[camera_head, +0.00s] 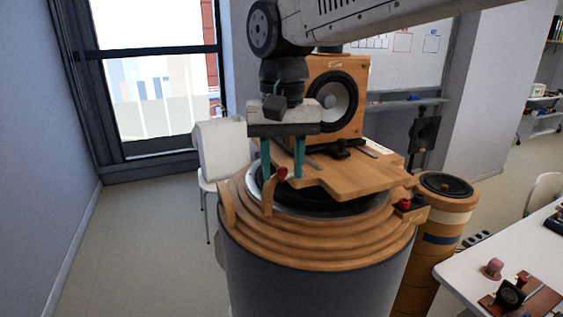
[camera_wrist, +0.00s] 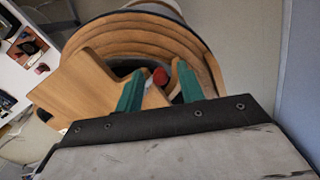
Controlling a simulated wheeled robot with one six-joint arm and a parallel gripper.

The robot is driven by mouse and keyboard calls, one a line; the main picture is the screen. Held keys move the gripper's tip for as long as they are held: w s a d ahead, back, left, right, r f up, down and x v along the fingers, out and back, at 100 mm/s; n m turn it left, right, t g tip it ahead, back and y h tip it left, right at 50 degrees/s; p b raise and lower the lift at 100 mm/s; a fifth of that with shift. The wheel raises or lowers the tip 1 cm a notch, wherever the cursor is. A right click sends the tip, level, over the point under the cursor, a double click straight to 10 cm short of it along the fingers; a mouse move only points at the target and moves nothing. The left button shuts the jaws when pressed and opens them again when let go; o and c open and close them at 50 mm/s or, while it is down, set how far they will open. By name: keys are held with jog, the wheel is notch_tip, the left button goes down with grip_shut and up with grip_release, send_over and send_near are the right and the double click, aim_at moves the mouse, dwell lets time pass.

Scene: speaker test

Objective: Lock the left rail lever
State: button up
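The left rail lever's red knob (camera_head: 282,173) is at the left edge of the wooden board (camera_head: 345,178) on the round stepped wooden ring. It also shows in the wrist view (camera_wrist: 159,76). My gripper (camera_head: 282,176) points down over it with two teal fingers. In the wrist view my gripper (camera_wrist: 158,68) has its fingers apart, one on each side of the knob, with gaps visible. The knob appears between the fingers, not clamped. The lever's shaft is mostly hidden. Another red knob (camera_head: 404,203) is on a dark block at the ring's right side.
A wooden speaker box (camera_head: 338,100) stands behind the board. A wooden cylinder with a dark speaker top (camera_head: 446,184) stands to the right. A white table (camera_head: 480,262) with small parts is at lower right. A white chair (camera_head: 220,150) stands at the left; the floor farther left is clear.

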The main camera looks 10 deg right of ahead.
grip_shut()
jog(key=shift+s+d+n, duration=0.25)
jog(key=shift+d+n, duration=0.55)
jog(key=shift+n, duration=1.5)
jog(key=shift+s+d+n, duration=0.25)
jog(key=shift+d+n, duration=0.5)
jog(key=shift+n, duration=1.55)
jog(key=shift+s+d+n, duration=0.25)
jog(key=shift+d+n, duration=0.55)
jog(key=shift+n, duration=1.5)
